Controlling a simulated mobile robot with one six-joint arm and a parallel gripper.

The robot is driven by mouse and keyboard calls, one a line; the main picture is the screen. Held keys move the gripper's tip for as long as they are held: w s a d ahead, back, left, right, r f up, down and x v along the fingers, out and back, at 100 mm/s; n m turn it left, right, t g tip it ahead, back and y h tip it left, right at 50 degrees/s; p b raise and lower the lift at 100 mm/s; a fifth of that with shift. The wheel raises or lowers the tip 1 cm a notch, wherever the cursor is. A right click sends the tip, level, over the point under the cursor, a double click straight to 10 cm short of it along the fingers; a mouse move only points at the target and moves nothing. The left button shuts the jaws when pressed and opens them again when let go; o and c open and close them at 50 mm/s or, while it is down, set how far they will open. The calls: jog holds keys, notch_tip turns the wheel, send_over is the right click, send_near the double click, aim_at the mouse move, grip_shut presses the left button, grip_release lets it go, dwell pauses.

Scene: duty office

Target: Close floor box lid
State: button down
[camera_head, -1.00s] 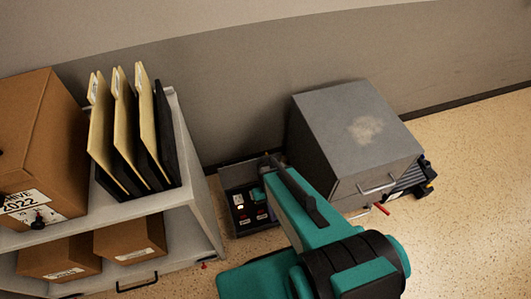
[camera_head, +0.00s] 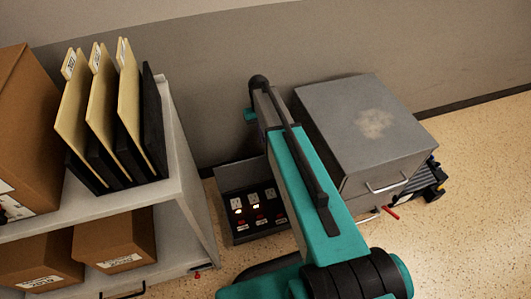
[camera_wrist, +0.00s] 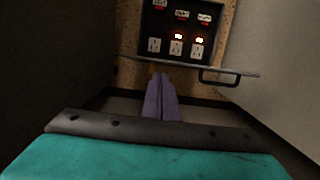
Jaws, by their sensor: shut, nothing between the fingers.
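The floor box (camera_head: 258,214) sits on the floor between the shelf and the grey cabinet, its black panel of sockets and lit switches uncovered. Its grey lid (camera_head: 238,174) stands raised at the wall side. In the wrist view the lid (camera_wrist: 115,58) is seen nearly edge-on, with a dark handle (camera_wrist: 220,78) on its near side; the socket panel (camera_wrist: 180,28) lies beyond. My gripper (camera_wrist: 161,75) is shut and empty, its purple fingers on the wall side of the lid, tips close to its edge. I cannot tell if they touch. In the head view my arm mostly hides the fingers.
The grey metal cabinet (camera_head: 360,125) stands close to the right of my arm. The white shelf (camera_head: 185,205) with folders (camera_head: 102,110) and cardboard boxes stands left. The wall (camera_head: 215,90) is close behind. Open floor (camera_head: 480,210) lies at the right.

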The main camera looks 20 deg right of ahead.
jog(key=shift+t, duration=0.3)
jog(key=w+r, duration=0.1)
jog(key=w, duration=0.1)
jog(key=w+d+r+b, duration=0.1)
jog(key=w+r, duration=0.1)
jog(key=shift+w+d+r, duration=0.1)
jog(key=shift+w+d, duration=0.1)
jog(key=shift+w, duration=0.05)
jog(key=shift+s+f+b, duration=0.5)
jog(key=shift+s+f, duration=0.35)
jog(key=shift+f, duration=0.9)
jog(key=shift+s+f+b, duration=0.55)
jog(key=shift+s+f, duration=0.3)
jog(key=shift+f, duration=0.9)
jog(key=shift+s+f+b, duration=0.5)
jog(key=shift+s+f, duration=0.35)
jog(key=shift+f, duration=0.9)
jog(key=shift+s, duration=0.25)
